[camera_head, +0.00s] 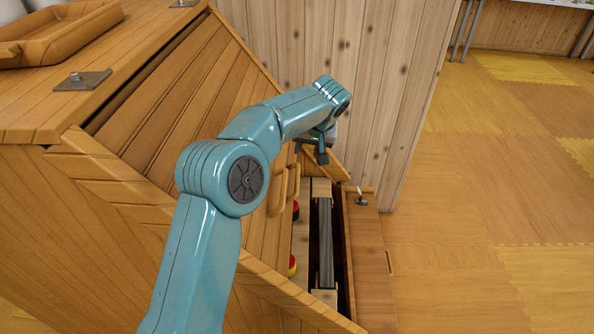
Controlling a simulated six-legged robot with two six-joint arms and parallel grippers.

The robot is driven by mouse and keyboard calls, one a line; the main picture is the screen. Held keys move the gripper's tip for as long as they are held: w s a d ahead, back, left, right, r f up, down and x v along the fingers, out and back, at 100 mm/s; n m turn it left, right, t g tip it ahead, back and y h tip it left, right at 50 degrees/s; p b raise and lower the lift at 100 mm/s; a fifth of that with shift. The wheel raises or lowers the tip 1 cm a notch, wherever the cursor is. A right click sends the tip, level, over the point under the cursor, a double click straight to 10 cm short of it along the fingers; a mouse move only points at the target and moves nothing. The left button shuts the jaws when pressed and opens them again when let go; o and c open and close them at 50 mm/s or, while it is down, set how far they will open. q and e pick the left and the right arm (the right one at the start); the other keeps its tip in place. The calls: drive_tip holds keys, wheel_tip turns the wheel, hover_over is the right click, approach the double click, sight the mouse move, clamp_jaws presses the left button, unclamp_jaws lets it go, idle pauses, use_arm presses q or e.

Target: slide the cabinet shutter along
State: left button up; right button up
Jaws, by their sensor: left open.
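The cabinet (60,230) is orange-brown wood and fills the left and middle of the head view. Its sloping slatted shutter (180,95) runs down toward the right, with a loop-shaped wooden handle (284,190) near its lower edge. An opening shows beyond that edge. My left gripper (314,152) is open at the end of the teal arm, a little above and beyond the handle. I see nothing between its dark fingers. The arm hides the middle of the shutter. I cannot tell whether a finger touches the handle. My right gripper is not in view.
Red and yellow items (293,264) show inside the opening beside a grey bar (325,243). A wooden panel (369,265) with a metal latch stands at its right. A tray (60,35) sits on the cabinet top. The floor (480,210) at right is clear.

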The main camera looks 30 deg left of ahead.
sight(298, 175)
use_arm(q)
drive_tip(key=x, duration=1.5)
drive_tip(key=shift+s+d+f, duration=0.1)
drive_tip(key=shift+d+f, duration=0.1)
clamp_jaws()
